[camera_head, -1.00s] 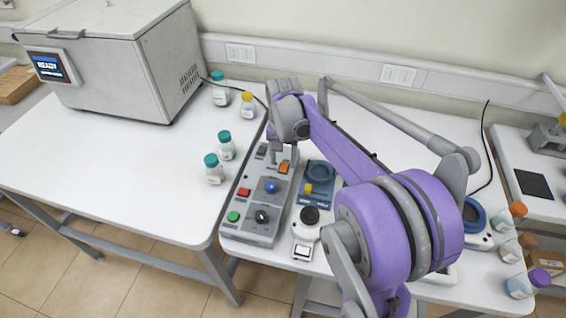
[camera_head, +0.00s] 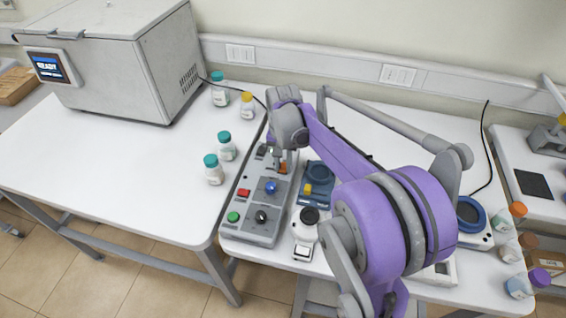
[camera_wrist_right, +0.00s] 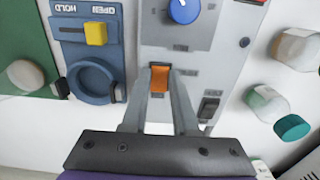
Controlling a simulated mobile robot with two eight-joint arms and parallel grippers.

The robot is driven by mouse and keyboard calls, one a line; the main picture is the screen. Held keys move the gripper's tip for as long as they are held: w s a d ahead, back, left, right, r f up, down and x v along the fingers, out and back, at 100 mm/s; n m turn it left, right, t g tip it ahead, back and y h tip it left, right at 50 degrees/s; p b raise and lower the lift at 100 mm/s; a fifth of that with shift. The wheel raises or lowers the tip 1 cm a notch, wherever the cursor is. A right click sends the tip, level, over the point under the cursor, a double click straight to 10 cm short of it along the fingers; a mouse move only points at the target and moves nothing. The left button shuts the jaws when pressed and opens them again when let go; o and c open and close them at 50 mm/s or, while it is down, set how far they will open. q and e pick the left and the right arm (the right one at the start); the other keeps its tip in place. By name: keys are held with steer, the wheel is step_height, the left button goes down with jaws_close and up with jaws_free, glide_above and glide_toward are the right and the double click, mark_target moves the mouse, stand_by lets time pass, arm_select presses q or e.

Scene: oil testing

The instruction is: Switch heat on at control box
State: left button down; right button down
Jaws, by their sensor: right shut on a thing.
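The grey control box (camera_head: 231,232) lies on the white table in the head view and fills the middle of the right wrist view (camera_wrist_right: 212,55). Its orange rocker switch (camera_wrist_right: 160,78) shows between the fingertips of my right gripper (camera_wrist_right: 161,84). In the head view the right gripper (camera_head: 283,167) reaches down onto the far part of the box and partly hides this switch. The right gripper is shut on the orange switch. A dark switch (camera_wrist_right: 208,107) lies beside it. The switch labels are too small to read. My left gripper is not in view.
A blue device with a yellow knob (camera_head: 308,188) stands close beside the box. Teal-capped bottles (camera_head: 214,172) stand to the left, and a white freezer-like unit (camera_head: 110,70) with a READY screen stands at the back left. The front left of the table is clear.

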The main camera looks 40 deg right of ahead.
steer(key=shift+w+d+g+y+b, duration=0.25)
steer(key=shift+g+y+b, duration=0.1)
steer(key=shift+g+y, duration=0.55)
steer(key=shift+y, duration=0.3)
steer(key=shift+r, duration=0.1)
steer(key=c, duration=0.7)
jaws_free()
steer(key=v, duration=1)
steer(key=shift+r, duration=0.35)
